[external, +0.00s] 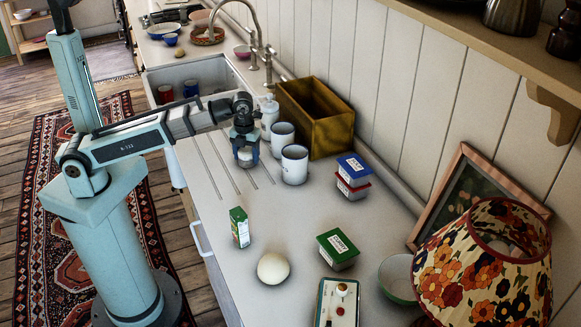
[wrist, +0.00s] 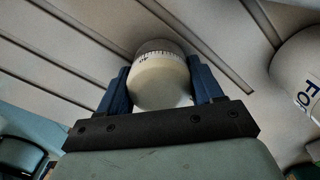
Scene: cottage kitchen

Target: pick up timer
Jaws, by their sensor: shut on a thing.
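The timer (wrist: 160,80) is a round cream-white body with a darker grey top and a ring of dial marks, one reading 40. In the wrist view it sits between the two blue fingers of my gripper (wrist: 160,88), which are shut on its sides. In the external view my gripper (external: 245,150) points down at the grooved part of the counter, and the timer (external: 246,160) shows small and partly hidden between the fingers. I cannot tell whether the timer touches the counter or is just above it.
White mugs (external: 294,165) stand close to the right of my gripper, with a wooden box (external: 314,115) behind. The sink (external: 212,76) lies beyond. Counter left of the mugs is clear.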

